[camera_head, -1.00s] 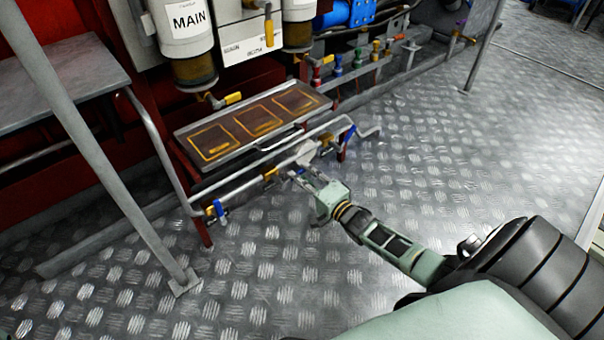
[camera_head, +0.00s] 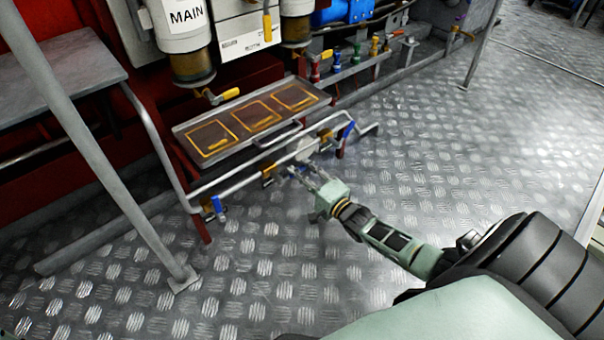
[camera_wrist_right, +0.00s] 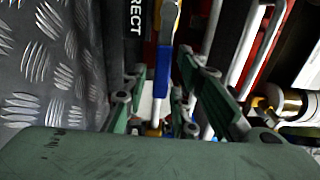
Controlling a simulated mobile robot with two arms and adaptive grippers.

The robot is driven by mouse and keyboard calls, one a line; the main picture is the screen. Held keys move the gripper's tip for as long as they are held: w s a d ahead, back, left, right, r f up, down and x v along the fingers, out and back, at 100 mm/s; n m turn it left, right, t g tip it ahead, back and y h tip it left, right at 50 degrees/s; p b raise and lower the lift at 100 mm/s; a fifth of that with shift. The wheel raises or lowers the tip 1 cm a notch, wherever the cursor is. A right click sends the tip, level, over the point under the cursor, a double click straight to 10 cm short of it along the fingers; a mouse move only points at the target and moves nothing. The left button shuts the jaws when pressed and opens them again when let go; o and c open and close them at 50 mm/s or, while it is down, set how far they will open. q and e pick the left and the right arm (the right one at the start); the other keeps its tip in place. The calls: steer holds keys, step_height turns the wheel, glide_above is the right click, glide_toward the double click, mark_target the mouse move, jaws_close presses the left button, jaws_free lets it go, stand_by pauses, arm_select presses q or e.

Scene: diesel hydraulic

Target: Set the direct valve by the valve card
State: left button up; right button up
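In the right wrist view, a valve lever with a blue sleeve (camera_wrist_right: 165,70) lies between the fingers of my right gripper (camera_wrist_right: 160,95). The fingers stand apart on either side of it; whether either touches it I cannot tell. A black label (camera_wrist_right: 135,22) showing the letters "RECT" is beside it. In the head view, my right gripper (camera_head: 299,173) is at the low pipe, partly hiding the fittings there. Other blue valve handles show at the left (camera_head: 216,206) and right (camera_head: 348,130) of this pipe. I cannot identify the valve card. My left gripper is out of view.
A tray with three yellow-outlined squares (camera_head: 180,132) sits above the pipe. Above it are a cylinder marked MAIN (camera_head: 186,18) and a white panel (camera_head: 247,45) with unreadable small print. A grey post (camera_head: 100,140) stands at the left.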

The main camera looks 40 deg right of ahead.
steer(key=shift+o, duration=0.2)
steer(key=s, duration=1.2)
steer(key=shift+d, duration=0.45)
